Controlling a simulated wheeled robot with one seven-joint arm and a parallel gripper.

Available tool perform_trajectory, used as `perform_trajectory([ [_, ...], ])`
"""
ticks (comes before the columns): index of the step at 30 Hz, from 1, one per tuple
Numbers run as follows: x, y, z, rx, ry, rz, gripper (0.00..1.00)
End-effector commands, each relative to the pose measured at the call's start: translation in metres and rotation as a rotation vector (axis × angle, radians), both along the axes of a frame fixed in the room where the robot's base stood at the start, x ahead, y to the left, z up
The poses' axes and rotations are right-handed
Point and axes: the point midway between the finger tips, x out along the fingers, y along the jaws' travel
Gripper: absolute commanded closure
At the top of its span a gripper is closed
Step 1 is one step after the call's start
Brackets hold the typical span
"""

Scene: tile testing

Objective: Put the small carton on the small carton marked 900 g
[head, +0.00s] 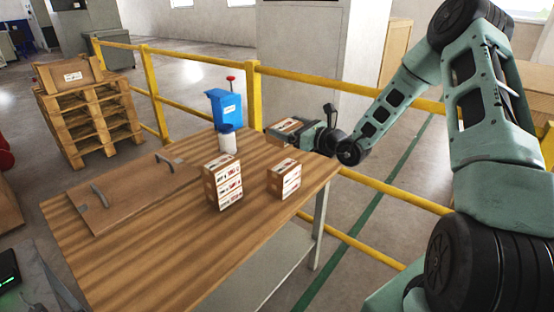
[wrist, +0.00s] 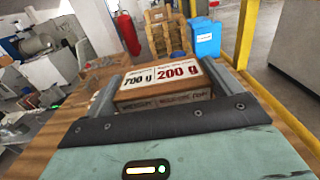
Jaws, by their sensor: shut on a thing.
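My gripper (head: 301,133) is shut on a small brown carton (head: 284,127), held near the table's back right edge. In the wrist view the held carton (wrist: 163,93) lies between the two fingers, and its white label reads 700 g and 200 g. Two more brown carton piles with white and red labels stand upright on the wooden table (head: 130,255): a taller one (head: 223,181) left of centre and a shorter one (head: 284,178) to its right. Their printed weights are too small to read, so I cannot tell which is marked 900 g. The held carton is apart from both.
A wooden board with handles (head: 135,193) lies on the left. Yellow railing (head: 200,110) runs behind. The table's front is clear.

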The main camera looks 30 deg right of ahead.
Motion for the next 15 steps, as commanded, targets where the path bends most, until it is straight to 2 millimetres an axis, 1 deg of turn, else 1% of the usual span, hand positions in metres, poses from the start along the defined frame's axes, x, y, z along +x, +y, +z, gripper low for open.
perform_trajectory([
  [3,0.0,0.0,-0.021,0.004,-0.001,0.0,0.56],
  [6,0.0,0.001,-0.037,0.003,0.0,0.001,0.56],
  [9,0.0,0.001,-0.047,0.002,-0.002,0.001,0.56],
  [13,0.001,0.0,-0.055,0.002,-0.003,0.0,0.56],
  [15,0.0,0.001,-0.064,0.004,-0.001,0.0,0.56],
])
